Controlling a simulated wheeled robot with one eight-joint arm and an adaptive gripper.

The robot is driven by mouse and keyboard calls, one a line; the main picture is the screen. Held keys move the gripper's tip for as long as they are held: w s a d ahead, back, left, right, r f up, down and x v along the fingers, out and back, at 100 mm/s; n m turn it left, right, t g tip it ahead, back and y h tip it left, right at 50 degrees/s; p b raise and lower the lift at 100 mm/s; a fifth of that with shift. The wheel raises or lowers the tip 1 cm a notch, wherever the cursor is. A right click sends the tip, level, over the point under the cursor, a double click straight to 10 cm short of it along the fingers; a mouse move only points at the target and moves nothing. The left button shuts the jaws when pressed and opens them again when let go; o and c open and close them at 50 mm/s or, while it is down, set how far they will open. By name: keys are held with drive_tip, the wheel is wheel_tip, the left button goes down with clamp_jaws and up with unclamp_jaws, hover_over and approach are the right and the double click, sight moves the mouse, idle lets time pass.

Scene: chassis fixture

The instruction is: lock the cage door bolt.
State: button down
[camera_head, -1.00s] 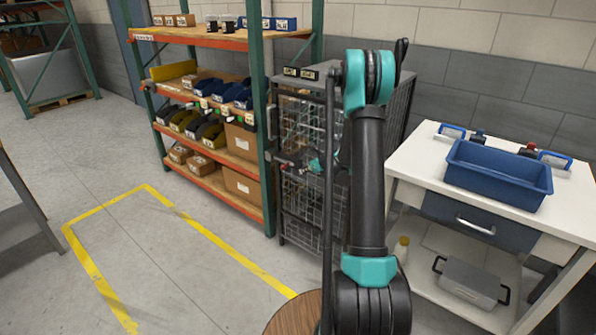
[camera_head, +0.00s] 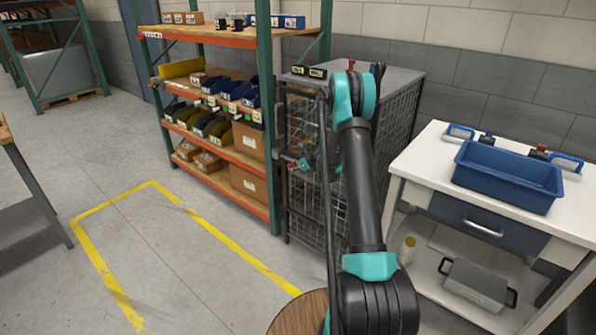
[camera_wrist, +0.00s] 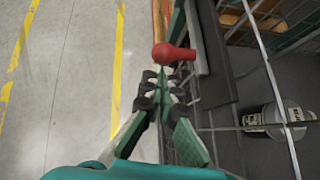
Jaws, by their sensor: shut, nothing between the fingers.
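The mesh cage (camera_head: 402,95) stands between the shelf rack and the white bench. Its front edge is partly hidden by my arm. In the wrist view a red knob (camera_wrist: 174,54), which appears to be the bolt handle, sticks out beside the dark cage frame (camera_wrist: 213,60). My gripper (camera_wrist: 165,82) is shut and empty, its fingertips just short of the knob in the picture; I cannot tell whether they touch it. In the head view my gripper (camera_head: 303,163) is small at the cage's front. The bolt's bar and its catch are not clear.
A shelf rack (camera_head: 273,120) with bins stands close at the cage's left. A white bench (camera_head: 420,165) with a blue tray (camera_head: 505,192) is at the right. A round wooden top (camera_head: 295,315) is in front. Floor with yellow lines (camera_head: 215,240) is open at the left.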

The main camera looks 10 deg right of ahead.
sight(289, 164)
drive_tip(key=w+a, duration=0.2)
drive_tip(key=shift+w+a, duration=0.35)
drive_tip(key=shift+w, duration=0.05)
drive_tip(key=shift+w+a, duration=0.1)
drive_tip(key=shift+w, duration=0.2)
